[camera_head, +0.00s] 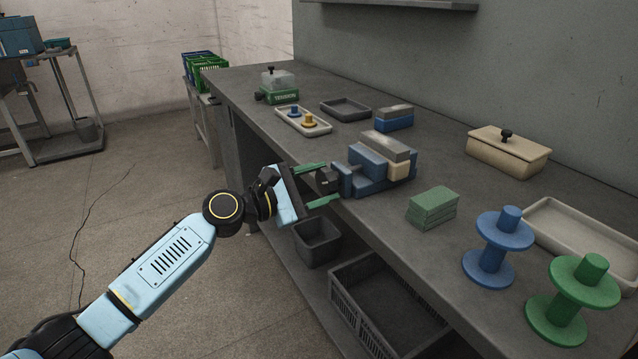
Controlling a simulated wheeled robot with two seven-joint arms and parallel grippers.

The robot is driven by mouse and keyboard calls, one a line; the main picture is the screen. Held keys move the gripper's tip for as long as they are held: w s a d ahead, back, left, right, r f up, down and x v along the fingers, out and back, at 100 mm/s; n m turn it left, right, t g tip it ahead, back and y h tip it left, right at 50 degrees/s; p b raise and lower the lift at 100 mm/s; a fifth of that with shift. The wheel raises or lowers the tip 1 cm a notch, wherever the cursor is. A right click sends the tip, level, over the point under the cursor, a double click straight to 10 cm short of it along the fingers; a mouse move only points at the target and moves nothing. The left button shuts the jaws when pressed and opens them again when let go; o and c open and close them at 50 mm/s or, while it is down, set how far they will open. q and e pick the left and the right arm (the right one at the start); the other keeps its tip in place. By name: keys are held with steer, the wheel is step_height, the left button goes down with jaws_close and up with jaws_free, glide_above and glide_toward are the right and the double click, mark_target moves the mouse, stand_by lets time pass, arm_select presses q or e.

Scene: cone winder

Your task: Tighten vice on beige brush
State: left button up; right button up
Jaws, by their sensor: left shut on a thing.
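The blue vice (365,182) stands at the near edge of the grey bench, its screw side facing my arm. The beige brush (399,171), with a grey upper part, sits in the vice beside its blue jaw block. I cannot tell how tightly the jaws press on it. My left gripper (322,184), with green fingers, reaches in from the left and is shut on the dark vice handle (327,180), one finger on either side. The fingers partly hide the handle and screw. My right gripper is out of view.
A green block stack (432,208), blue spool (493,248) and green spool (571,300) stand to the right. A blue brush (394,118), dark tray (346,108) and small-parts tray (303,122) lie behind. A grey bin (317,243) and crate (375,300) are below.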

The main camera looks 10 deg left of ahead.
arm_select(q)
steer(key=o, duration=1)
steer(key=shift+a, duration=0.1)
steer(key=shift+s+a, duration=0.25)
steer(key=shift+a, duration=0.05)
steer(key=shift+p+v, duration=1)
steer(key=shift+v, duration=5.2)
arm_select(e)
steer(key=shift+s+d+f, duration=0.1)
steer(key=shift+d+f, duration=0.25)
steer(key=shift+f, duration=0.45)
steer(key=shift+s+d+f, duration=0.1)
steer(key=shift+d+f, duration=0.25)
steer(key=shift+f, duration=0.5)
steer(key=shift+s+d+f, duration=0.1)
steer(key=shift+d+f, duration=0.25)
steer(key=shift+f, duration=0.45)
